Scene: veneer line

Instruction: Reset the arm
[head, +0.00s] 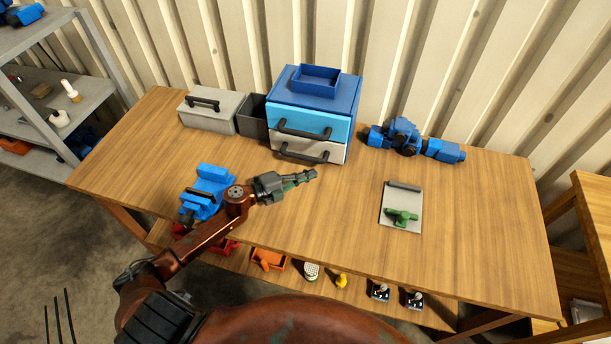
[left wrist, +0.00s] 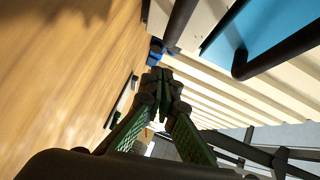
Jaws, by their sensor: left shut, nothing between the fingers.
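My left gripper (head: 302,180) is held above the wooden table (head: 330,227), in front of the drawer cabinet (head: 308,118). Its fingers are shut and empty; they also show closed together in the left wrist view (left wrist: 163,85). My left arm reaches in from the lower left in the head view. The cabinet has a light blue drawer above a pale one, each with a dark handle, and both look shut. My right gripper is in neither view.
A blue tray (head: 316,77) sits on the cabinet. A grey box (head: 206,111) stands left of it, a blue vise (head: 207,188) at the front left. A blue tool (head: 404,137) lies at the back right, and a grey plate (head: 403,193) holds a green item (head: 402,217). The right table end is clear.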

